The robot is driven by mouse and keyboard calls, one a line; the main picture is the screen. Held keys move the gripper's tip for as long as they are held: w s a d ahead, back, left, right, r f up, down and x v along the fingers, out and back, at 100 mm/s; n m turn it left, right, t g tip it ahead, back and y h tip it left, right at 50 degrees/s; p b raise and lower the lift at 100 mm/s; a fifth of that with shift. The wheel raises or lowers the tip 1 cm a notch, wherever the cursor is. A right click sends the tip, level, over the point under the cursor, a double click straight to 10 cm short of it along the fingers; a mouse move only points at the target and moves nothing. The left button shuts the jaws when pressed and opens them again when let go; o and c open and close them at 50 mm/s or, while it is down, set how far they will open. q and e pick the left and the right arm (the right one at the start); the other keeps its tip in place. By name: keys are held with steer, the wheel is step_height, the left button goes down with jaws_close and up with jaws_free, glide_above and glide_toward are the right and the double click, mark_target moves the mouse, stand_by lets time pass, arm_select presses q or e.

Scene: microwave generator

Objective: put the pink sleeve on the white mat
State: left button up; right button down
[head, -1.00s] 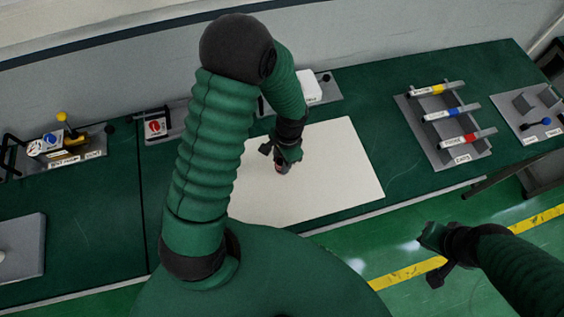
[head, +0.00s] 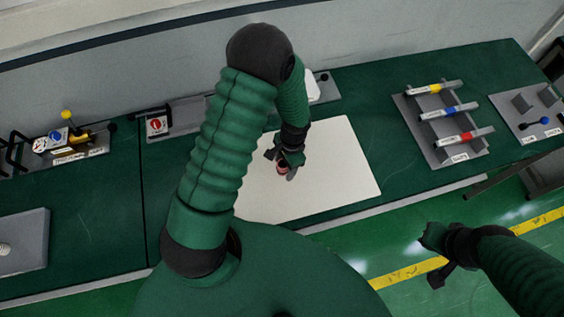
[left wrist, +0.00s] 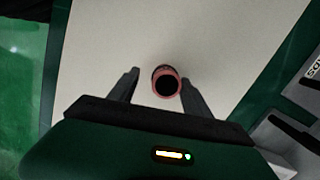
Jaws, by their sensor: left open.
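The white mat (head: 345,165) lies on the green table, in front of me. The pink sleeve (left wrist: 166,81) shows in the left wrist view as a short tube with a dark opening, between and slightly beyond the fingers. It is over the mat; whether it rests on it I cannot tell. In the head view the sleeve (head: 283,169) is partly hidden by my left gripper (head: 284,166). The left gripper also shows in the left wrist view (left wrist: 162,84), with its fingers apart on either side of the sleeve. My right gripper (head: 432,258) is off the table's front edge; its fingers are unclear.
A grey rack (head: 420,130) with yellow, blue and red-banded markers stands right of the mat. A grey tray (head: 530,108) with blocks is farther right. A switch board (head: 85,150) is at the left.

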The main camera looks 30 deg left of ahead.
arm_select(q)
steer(key=r, duration=0.2)
steer(key=r+b, duration=0.1)
steer(key=shift+w+d+r, duration=0.35)
steer(key=shift+d+r, duration=0.05)
step_height(320, 180, up, 8)
steer(key=a, duration=0.1)
steer(key=s+d+r+n+t, duration=0.4)
steer(key=s+d+r+n, duration=0.1)
steer(key=s+n, duration=0.1)
step_height(320, 180, down, 6)
steer(key=b, duration=0.6)
steer(key=shift+w+a+f+h+b, duration=0.15)
steer(key=shift+w+h+b, duration=0.15)
steer(key=shift+b, duration=0.1)
arm_select(e)
steer(key=s+x, duration=0.1)
steer(key=x, duration=0.6)
steer(key=shift+s+d+f, duration=0.25)
steer(key=shift+s+f, duration=0.1)
steer(key=shift+f, duration=0.15)
arm_select(q)
steer(key=shift+a, duration=0.25)
arm_select(e)
steer(key=shift+a, duration=0.25)
